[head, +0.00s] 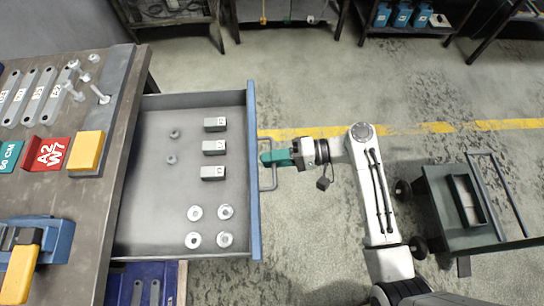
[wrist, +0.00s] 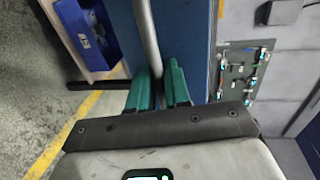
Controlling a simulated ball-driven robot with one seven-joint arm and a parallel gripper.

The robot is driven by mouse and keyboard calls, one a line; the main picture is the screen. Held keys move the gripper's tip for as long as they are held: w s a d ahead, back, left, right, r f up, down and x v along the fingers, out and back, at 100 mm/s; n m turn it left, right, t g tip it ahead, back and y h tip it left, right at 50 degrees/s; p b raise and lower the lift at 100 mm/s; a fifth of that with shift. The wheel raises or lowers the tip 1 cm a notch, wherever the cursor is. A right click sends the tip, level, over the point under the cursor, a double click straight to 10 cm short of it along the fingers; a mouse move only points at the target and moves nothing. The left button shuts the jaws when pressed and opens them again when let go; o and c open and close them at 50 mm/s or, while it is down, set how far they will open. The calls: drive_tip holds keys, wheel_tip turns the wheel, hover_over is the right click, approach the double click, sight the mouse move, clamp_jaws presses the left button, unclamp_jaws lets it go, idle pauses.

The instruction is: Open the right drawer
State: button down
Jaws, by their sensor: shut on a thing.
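The drawer (head: 180,105) is pulled far out from the workbench, its grey inside showing. Its blue front panel (head: 254,215) faces right, with a grey bar handle (head: 268,188) on it. My gripper (head: 268,158) has green fingers and is at the handle, closed around it. In the wrist view the handle (wrist: 147,30) runs between the two green fingers (wrist: 160,80), beside the blue drawer front (wrist: 188,45).
The drawer holds several washers, two nuts and three labelled grey blocks (head: 214,147). The workbench top (head: 110,185) carries brackets, bolts, a yellow block (head: 87,151) and a blue vise (head: 45,235). A blue bin (head: 120,278) lies below. A green cart (head: 450,215) stands at right.

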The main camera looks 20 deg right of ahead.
drive_tip(key=c, duration=1.3)
unclamp_jaws()
drive_tip(key=shift+c, duration=0.2)
drive_tip(key=shift+d, duration=0.1)
drive_tip(key=v, duration=1)
drive_tip(key=shift+d, duration=0.25)
drive_tip(key=shift+s, duration=0.1)
drive_tip(key=s+d+f+n+g+h, duration=0.1)
drive_tip(key=s+f+g+h, duration=0.15)
drive_tip(key=s+h, duration=0.35)
drive_tip(key=s+f+n+g+h, duration=0.2)
drive_tip(key=s+f+h, duration=0.25)
drive_tip(key=s, duration=0.25)
drive_tip(key=s+d+r+h, duration=0.3)
drive_tip(key=s+h, duration=0.1)
drive_tip(key=shift+r+n+p, duration=0.4)
